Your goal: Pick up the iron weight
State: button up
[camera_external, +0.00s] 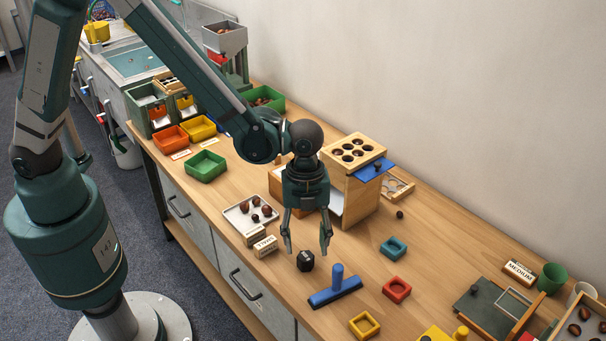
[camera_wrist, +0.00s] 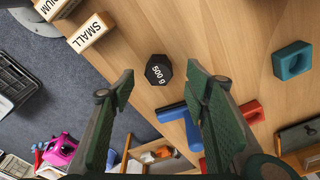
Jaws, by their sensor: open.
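The iron weight (camera_external: 306,261) is a small black faceted block on the wooden bench. In the wrist view the weight (camera_wrist: 158,69) shows white "500 g" lettering on its top. My gripper (camera_external: 306,246) is open and empty above the bench, with its fingers pointing down over the weight. In the wrist view the open fingers (camera_wrist: 160,84) spread on either side of the weight's line, and the weight lies beyond their tips. The gap between fingertips and weight cannot be judged exactly.
A blue scraper (camera_external: 336,287) lies just right of the weight. Wooden label blocks (camera_external: 265,246) and a white tray with chestnuts (camera_external: 232,217) are to its left. A teal square ring (camera_external: 393,248) and a red one (camera_external: 397,290) lie to the right. A wooden stand (camera_external: 361,200) is behind.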

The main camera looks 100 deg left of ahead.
aim_at(306, 256)
jog(key=shift+d+f+b, duration=0.25)
jog(key=shift+f+b, duration=0.15)
jog(key=shift+f, duration=0.9)
jog(key=shift+d+f+b, duration=0.2)
jog(key=shift+f+b, duration=0.2)
jog(key=shift+f, duration=0.85)
jog(key=c, duration=1.3)
